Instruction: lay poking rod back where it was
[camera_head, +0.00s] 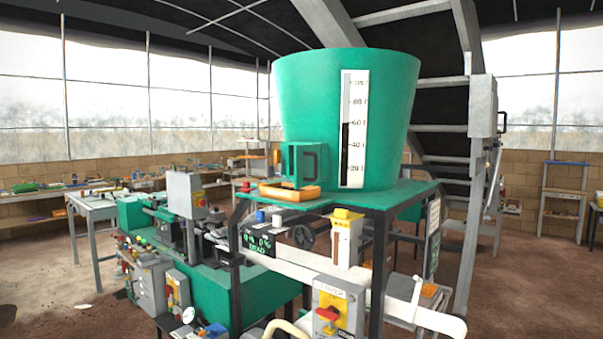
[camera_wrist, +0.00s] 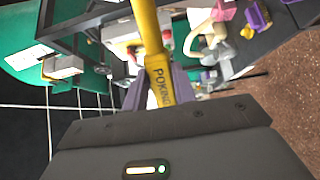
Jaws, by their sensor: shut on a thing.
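The yellow poking rod (camera_wrist: 149,40) shows in the wrist view, with "POKING" in dark letters on its near end. My gripper (camera_wrist: 152,92) is shut on that lettered end, and the rod runs away from it to the top edge of the picture. The far end of the rod is out of view. I cannot make out the rod or my gripper in the head view.
A large green hopper (camera_head: 300,110) with a scale stands on a dark-legged green stand (camera_head: 395,196). An orange tray (camera_head: 290,192) lies on it. Below are a control box (camera_head: 338,306) and a green machine (camera_head: 262,290). Brown floor (camera_head: 530,275) is open at right.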

